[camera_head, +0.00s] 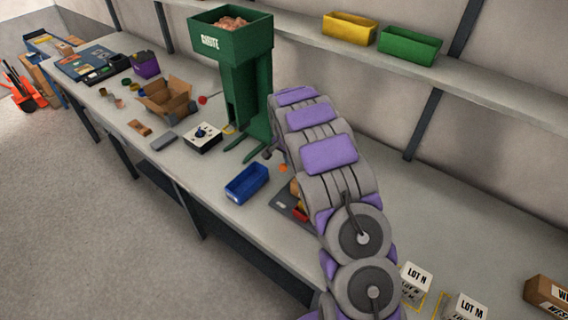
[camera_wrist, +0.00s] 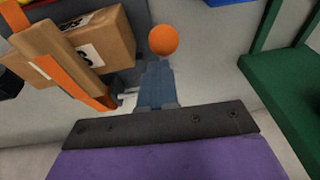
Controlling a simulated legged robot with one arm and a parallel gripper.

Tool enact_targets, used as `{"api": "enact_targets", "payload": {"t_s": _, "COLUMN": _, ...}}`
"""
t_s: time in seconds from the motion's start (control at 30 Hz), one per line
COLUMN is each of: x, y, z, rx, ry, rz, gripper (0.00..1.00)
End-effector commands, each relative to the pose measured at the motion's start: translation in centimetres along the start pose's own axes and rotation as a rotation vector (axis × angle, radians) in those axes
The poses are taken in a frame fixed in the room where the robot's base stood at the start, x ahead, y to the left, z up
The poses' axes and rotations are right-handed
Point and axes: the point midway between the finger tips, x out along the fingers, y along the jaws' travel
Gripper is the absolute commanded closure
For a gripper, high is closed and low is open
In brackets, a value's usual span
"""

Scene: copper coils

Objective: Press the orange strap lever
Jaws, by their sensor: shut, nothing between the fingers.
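An orange ball-shaped knob (camera_wrist: 163,40) shows just beyond my fingertips in the wrist view. It also shows as a small orange spot beside my arm in the head view (camera_head: 283,168). An orange strap or bar (camera_wrist: 68,62) slants across a cardboard box (camera_wrist: 102,40) at the left of the wrist view. I cannot tell whether knob and strap are joined. My gripper (camera_wrist: 158,66) is shut and empty, its tips close below the knob in the picture; contact is unclear. In the head view my arm hides most of the box and its dark base.
A green post with a hopper (camera_head: 235,90) stands left of my arm; its green foot (camera_wrist: 285,90) is at right in the wrist view. A blue bin (camera_head: 247,184) lies near the bench's front edge. A control box (camera_head: 202,138) is further left.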

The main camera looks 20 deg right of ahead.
Motion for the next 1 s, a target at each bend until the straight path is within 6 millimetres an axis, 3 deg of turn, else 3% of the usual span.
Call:
{"api": "enact_targets", "payload": {"t_s": 0.2, "x": -5.4, "y": -0.1, "z": 0.5, "rx": -0.001, "ry": 0.002, "rz": -0.002, "gripper": 1.0}}
{"api": "enact_targets", "payload": {"t_s": 0.4, "x": -8.7, "y": -0.2, "z": 0.7, "rx": -0.001, "ry": 0.002, "rz": -0.002, "gripper": 1.0}}
{"api": "enact_targets", "payload": {"t_s": 1.0, "x": -9.5, "y": -0.2, "z": 0.8, "rx": -0.001, "ry": 0.0, "rz": 0.0, "gripper": 1.0}}
